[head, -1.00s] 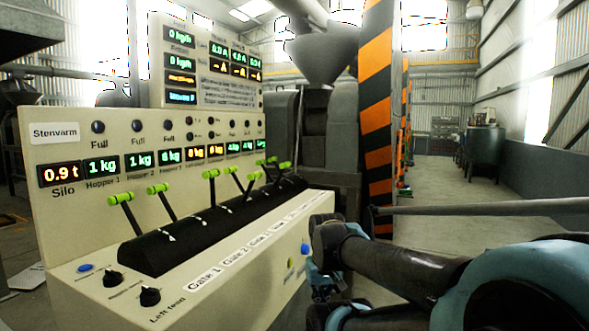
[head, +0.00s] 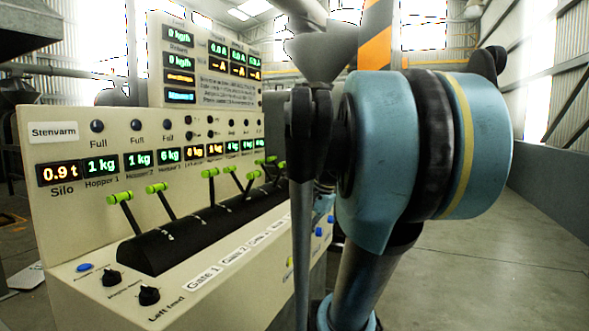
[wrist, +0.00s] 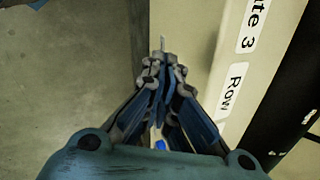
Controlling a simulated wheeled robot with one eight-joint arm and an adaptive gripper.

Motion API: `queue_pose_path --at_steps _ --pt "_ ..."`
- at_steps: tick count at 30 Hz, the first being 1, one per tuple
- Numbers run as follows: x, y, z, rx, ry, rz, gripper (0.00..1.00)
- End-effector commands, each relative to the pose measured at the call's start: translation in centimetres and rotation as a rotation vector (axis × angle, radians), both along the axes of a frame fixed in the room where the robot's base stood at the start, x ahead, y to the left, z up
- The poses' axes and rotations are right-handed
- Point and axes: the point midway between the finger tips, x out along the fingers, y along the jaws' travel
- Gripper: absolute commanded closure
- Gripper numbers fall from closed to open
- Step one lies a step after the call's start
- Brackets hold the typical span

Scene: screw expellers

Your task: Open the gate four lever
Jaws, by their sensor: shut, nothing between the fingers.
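A row of green-tipped levers stands in a black slotted housing (head: 150,250) on the cream control console. The lever fourth from the near end (head: 232,170) leans left like its neighbours; its label cannot be read. The nearest lever (head: 120,198) stands by the Gate 1 label (head: 202,284).
Displays and lamps line the upright panel (head: 60,150) behind the levers. Black knobs (head: 149,295) and a blue button (head: 85,267) sit at the near end. Open floor (head: 480,270) lies to the right.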

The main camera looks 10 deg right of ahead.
Motion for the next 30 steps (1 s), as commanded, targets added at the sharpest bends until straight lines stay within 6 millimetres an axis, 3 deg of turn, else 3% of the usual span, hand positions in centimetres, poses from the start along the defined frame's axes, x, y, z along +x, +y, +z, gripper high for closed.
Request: queue_pose_path --at_steps 10,18,24,30 --pt "9.8 -2.0 8.5 0.275 0.109 -0.428 1.00" --pt "17.3 -5.3 14.4 0.497 0.221 -0.738 1.00" --pt "22.5 -8.6 18.1 0.661 0.315 -0.941 1.00" --pt "25.8 -11.3 20.5 0.777 0.391 -1.075 1.00"
